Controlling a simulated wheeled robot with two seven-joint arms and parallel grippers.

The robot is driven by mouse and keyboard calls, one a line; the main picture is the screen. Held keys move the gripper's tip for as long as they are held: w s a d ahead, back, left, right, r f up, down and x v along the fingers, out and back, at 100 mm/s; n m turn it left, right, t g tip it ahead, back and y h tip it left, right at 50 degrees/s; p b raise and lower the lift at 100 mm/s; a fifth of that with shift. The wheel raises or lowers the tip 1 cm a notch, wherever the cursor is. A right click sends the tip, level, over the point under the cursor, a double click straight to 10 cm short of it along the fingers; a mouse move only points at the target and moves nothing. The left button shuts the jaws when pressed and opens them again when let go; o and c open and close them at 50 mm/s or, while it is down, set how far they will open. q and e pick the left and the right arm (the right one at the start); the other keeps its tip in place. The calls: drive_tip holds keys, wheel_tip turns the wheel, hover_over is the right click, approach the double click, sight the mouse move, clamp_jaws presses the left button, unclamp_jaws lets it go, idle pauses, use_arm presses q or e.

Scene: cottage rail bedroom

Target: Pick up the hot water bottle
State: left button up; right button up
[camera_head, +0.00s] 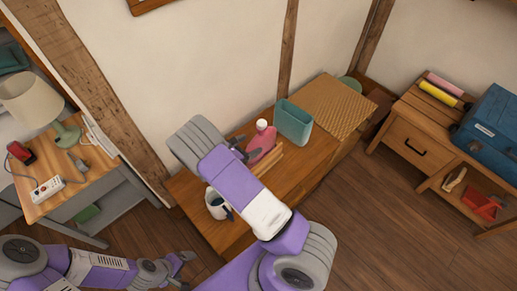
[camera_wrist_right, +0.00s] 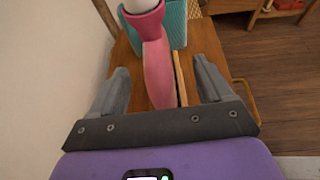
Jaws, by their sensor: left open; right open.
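The hot water bottle (camera_head: 263,141) is pink with a pale top and stands on the wooden bench (camera_head: 315,165) against the wall. It also shows in the right wrist view (camera_wrist_right: 158,72), upright and edge-on. My right gripper (camera_wrist_right: 163,75) is open, with its fingers on either side of the bottle's lower body and visible gaps to both. In the head view my right arm hides most of that gripper. My left gripper (camera_head: 186,264) is open and empty at the lower left, away from the bench.
A teal container (camera_head: 293,122) stands just behind the bottle, and a wooden piece (camera_head: 266,160) lies beside it. A white mug (camera_head: 216,204) is at the bench's near end. A woven mat (camera_head: 325,105) covers the far end. A desk with a lamp (camera_head: 35,103) is left.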

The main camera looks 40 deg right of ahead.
sight(259, 138)
drive_tip(key=x, duration=0.2)
drive_tip(key=shift+w+d+f+b, duration=0.1)
drive_tip(key=shift+d+f+b, duration=0.05)
drive_tip(key=shift+d+b, duration=0.15)
drive_tip(key=x, duration=0.1)
drive_tip(key=b+x, duration=0.1)
drive_tip(key=x, duration=0.2)
drive_tip(key=shift+w+d+f+b, duration=0.25)
drive_tip(key=shift+w+f+b, duration=0.1)
drive_tip(key=shift+w, duration=0.05)
drive_tip(key=shift+r, duration=0.1)
clamp_jaws()
